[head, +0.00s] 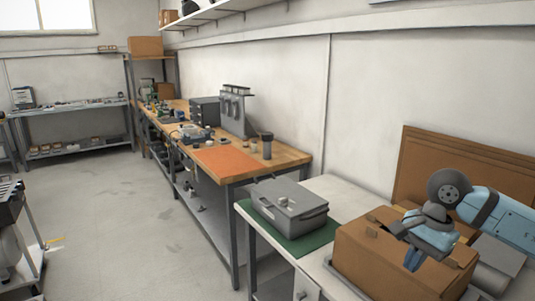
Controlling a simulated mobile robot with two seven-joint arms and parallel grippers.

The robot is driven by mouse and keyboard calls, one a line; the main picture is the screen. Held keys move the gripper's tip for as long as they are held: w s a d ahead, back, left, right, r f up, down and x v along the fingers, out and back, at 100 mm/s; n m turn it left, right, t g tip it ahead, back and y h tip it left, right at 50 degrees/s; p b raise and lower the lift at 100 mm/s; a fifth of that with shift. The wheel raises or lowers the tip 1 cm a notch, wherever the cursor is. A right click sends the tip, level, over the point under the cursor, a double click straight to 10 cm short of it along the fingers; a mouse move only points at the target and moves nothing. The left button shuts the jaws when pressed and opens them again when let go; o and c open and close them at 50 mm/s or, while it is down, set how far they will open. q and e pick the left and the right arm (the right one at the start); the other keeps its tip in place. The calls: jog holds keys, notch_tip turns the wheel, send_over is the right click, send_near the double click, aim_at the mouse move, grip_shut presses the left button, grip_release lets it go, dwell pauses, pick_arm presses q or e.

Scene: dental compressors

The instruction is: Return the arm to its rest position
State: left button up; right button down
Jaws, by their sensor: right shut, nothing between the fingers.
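My right arm comes in from the right edge of the head view. Its light blue and grey right gripper (412,262) points down in front of or over the brown cardboard box (385,255) at the lower right. The fingers are shut with nothing visible between them. I cannot tell whether the fingertips touch the box. The gripper and forearm hide part of the box's top and right side. My left gripper is not in view.
A grey case (289,208) sits on a green mat (312,243) on the white table (345,190). A brown board (465,165) leans on the wall behind my arm. A wooden workbench (290,156) holds tools and an orange mat (228,162).

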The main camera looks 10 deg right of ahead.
jog(key=s+a+f+m+t+y, duration=0.2)
jog(key=a+f+m+y, duration=0.1)
jog(key=a+m+y, duration=0.7)
jog(key=s+a+f+m+t+y, duration=0.25)
jog(key=a+m+y, duration=0.55)
jog(key=a, duration=0.5)
jog(key=d+f+m+t+h, duration=0.2)
jog(key=f+m+t+h, duration=0.4)
jog(key=m, duration=0.7)
jog(key=d+f+m+t+h, duration=0.3)
jog(key=f+m+t+h, duration=0.35)
jog(key=m, duration=0.65)
jog(key=s+d+f+m+g+h, duration=0.2)
jog(key=s+f+m+g+h, duration=0.4)
jog(key=s+f+m, duration=0.95)
pick_arm(q)
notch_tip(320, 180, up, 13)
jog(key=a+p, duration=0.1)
jog(key=p, duration=1.4)
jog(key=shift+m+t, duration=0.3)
pick_arm(e)
notch_tip(320, 180, up, 12)
jog(key=w+d+n+y, duration=0.1)
jog(key=n, duration=0.2)
jog(key=shift+r, duration=0.25)
